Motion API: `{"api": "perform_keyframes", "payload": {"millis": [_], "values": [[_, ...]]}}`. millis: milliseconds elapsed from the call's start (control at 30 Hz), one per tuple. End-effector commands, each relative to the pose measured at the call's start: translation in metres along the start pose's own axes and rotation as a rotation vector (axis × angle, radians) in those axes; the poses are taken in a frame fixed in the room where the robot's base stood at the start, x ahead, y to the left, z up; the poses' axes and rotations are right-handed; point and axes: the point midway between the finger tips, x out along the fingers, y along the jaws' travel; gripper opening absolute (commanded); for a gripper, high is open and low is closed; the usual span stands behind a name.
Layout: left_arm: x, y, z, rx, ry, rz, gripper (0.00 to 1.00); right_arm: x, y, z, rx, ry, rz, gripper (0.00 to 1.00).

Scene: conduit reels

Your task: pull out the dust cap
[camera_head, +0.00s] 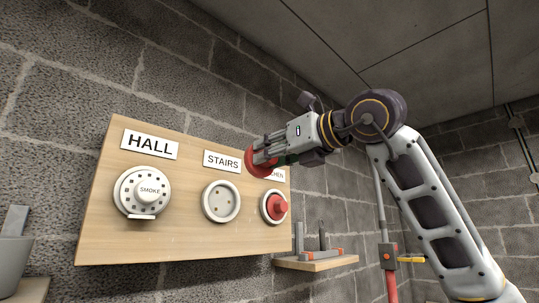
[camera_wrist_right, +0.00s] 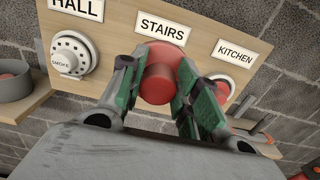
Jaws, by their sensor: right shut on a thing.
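A wooden board (camera_head: 105,205) on the wall carries the signs HALL, STAIRS and KITCHEN. A red dust cap (camera_head: 260,168) is held between the fingers of my right gripper (camera_head: 265,152), shut on it. In the right wrist view the cap (camera_wrist_right: 158,87) sits between the green-padded fingers. The round white base (camera_head: 221,202) under STAIRS is bare in the head view. The cap is apart from it, up and to its right in the picture. Another red cap (camera_head: 276,207) sits on the base under KITCHEN. A white smoke detector (camera_head: 141,192) is under HALL. My left gripper is not in view.
A small wooden shelf (camera_head: 318,264) with grey and red items is at the board's lower right. A grey container (camera_head: 13,262) stands on a wooden ledge at the left.

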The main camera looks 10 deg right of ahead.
Motion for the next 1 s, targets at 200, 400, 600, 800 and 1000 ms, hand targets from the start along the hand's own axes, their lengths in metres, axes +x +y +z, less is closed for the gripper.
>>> {"api": "perform_keyframes", "payload": {"millis": [200, 400, 600, 800, 1000], "values": [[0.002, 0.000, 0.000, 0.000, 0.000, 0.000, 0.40, -0.006, 0.000, 0.000, 0.000, -0.001, -0.001, 0.16], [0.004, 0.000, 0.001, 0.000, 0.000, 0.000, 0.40, -0.011, 0.000, 0.000, 0.000, -0.001, 0.000, 0.16], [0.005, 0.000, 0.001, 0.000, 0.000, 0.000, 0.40, -0.015, 0.001, 0.000, 0.000, -0.001, 0.001, 0.16], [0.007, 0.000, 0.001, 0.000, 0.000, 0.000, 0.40, -0.020, 0.000, 0.000, 0.000, -0.002, 0.001, 0.16], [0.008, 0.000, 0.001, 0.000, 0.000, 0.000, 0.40, -0.025, 0.000, 0.000, 0.000, -0.002, 0.000, 0.16]]}}
